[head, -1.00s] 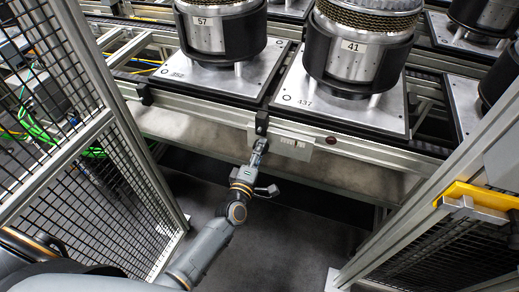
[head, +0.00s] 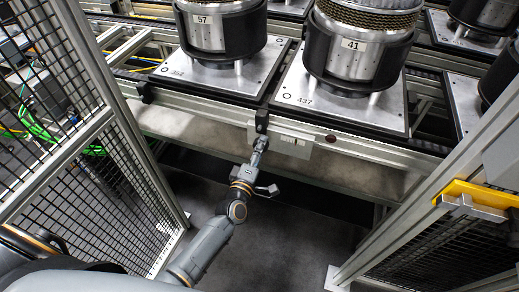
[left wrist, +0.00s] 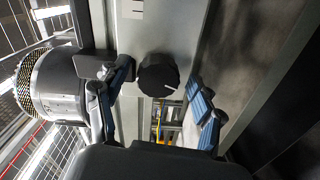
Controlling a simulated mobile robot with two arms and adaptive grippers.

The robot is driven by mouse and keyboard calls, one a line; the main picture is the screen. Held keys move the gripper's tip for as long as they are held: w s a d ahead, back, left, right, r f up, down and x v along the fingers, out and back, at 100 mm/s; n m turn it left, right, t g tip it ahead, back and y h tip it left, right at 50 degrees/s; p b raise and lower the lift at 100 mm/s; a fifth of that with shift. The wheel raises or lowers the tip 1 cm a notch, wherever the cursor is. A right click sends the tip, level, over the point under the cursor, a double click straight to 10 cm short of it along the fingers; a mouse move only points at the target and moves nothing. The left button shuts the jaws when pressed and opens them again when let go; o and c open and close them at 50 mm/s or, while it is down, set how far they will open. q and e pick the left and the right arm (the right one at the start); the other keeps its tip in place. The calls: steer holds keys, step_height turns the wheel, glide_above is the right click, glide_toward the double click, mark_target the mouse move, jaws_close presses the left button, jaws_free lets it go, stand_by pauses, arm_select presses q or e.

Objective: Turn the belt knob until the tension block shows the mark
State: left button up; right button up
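The black belt knob (left wrist: 158,75) with a white pointer line shows in the left wrist view, on a light grey rail. My left gripper (left wrist: 161,80) is open, with a blue-padded finger on each side of the knob and a gap visible on both sides. In the head view my left gripper (head: 262,145) reaches up to the rail's front, below a small black bracket (head: 262,121); the knob is hard to make out there. A pale block with small windows (head: 292,140) sits just right of it; its markings are too small to read. My right gripper is not in view.
Pallets (head: 340,97) carrying clutches stand on the conveyor above the rail (head: 370,150). A mesh fence (head: 90,200) stands at left. A frame post with a yellow part (head: 478,194) stands at right. The dark floor between them is clear.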

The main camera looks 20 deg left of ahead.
arm_select(q)
steer(key=s, duration=1.2)
steer(key=shift+a, duration=0.2)
steer(key=s+f+m+g, duration=0.3)
steer(key=s+f, duration=0.1)
steer(key=f, duration=0.6)
steer(key=s+f+m+g+h, duration=0.1)
steer(key=s+f+m+g, duration=0.3)
steer(key=f, duration=0.5)
steer(key=s+f+m+g, duration=0.25)
steer(key=s+f, duration=0.25)
steer(key=f, duration=0.5)
steer(key=s+a+f+m+g, duration=0.2)
steer(key=s+f, duration=0.2)
steer(key=s, duration=0.4)
steer(key=s+a+f+m+g+y, duration=0.1)
steer(key=s+a+f+m+g, duration=0.1)
steer(key=s+f, duration=0.3)
steer(key=s+a+f+m+g, duration=0.2)
steer(key=s+f+m+g, duration=0.1)
steer(key=s, duration=0.9)
steer(key=shift+f+m+y, duration=0.3)
steer(key=shift+f+m, duration=0.45)
steer(key=shift+f, duration=0.1)
